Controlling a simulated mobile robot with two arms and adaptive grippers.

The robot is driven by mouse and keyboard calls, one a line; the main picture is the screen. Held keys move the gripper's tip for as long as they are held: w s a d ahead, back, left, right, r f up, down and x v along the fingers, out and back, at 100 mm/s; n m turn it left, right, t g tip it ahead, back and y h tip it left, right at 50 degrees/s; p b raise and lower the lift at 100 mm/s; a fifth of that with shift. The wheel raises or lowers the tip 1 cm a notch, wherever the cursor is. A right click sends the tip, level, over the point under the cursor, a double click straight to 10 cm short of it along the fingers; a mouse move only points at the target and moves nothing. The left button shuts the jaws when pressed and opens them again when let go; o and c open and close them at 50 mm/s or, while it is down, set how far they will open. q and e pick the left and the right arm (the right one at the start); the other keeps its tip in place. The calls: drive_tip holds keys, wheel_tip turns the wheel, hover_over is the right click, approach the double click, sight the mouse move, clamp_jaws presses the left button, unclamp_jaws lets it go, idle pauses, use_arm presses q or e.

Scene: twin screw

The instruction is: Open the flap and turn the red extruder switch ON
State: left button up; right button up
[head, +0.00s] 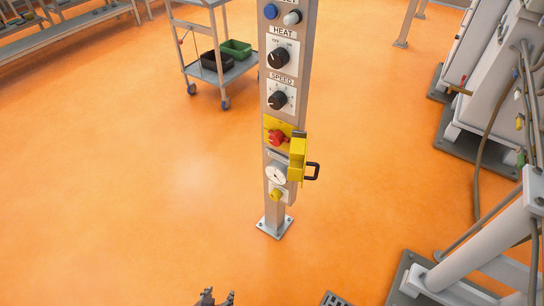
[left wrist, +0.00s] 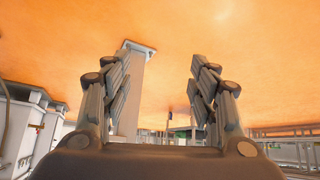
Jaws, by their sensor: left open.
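The red extruder switch (head: 278,137) sits on a yellow plate on the grey control post. The yellow flap (head: 298,158) stands out at the plate's right side, swung away from the switch, so the red knob is exposed. A black handle (head: 313,171) is on the flap's right. I cannot read the switch's ON/OFF marks. My left gripper (head: 215,298) shows only its tips at the bottom edge of the head view, well below the switch and apart from it. In the left wrist view the gripper (left wrist: 158,85) has its fingers spread, with nothing between them. My right gripper is out of view.
The post (head: 272,215) also carries a HEAT knob (head: 278,58), a SPEED knob (head: 278,100) and a gauge (head: 276,174). A cart (head: 222,72) stands behind left. Grey machinery (head: 490,70) and pipes line the right. The floor left of the post is clear.

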use_arm(q)
drive_tip(key=w+d+r+t+h+b, duration=0.1)
drive_tip(key=w+r+t+b, duration=0.1)
drive_tip(key=w, duration=0.3)
drive_tip(key=w+d+r+t+b, duration=0.1)
drive_tip(key=w+d+r, duration=0.15)
drive_tip(key=w, duration=0.25)
drive_tip(key=m+t+h+b, duration=0.2)
drive_tip(key=t+h+b, duration=0.65)
drive_tip(key=b, duration=0.35)
approach(274, 143)
drive_tip(key=shift+t, duration=0.35)
drive_tip(key=x, duration=0.4)
drive_tip(key=shift+w+d+b, duration=0.3)
drive_tip(key=x, duration=0.3)
drive_tip(key=shift+w, duration=0.1)
drive_tip(key=shift+w+d+r, duration=0.15)
drive_tip(key=shift+w+d, duration=0.05)
drive_tip(key=shift+w, duration=0.1)
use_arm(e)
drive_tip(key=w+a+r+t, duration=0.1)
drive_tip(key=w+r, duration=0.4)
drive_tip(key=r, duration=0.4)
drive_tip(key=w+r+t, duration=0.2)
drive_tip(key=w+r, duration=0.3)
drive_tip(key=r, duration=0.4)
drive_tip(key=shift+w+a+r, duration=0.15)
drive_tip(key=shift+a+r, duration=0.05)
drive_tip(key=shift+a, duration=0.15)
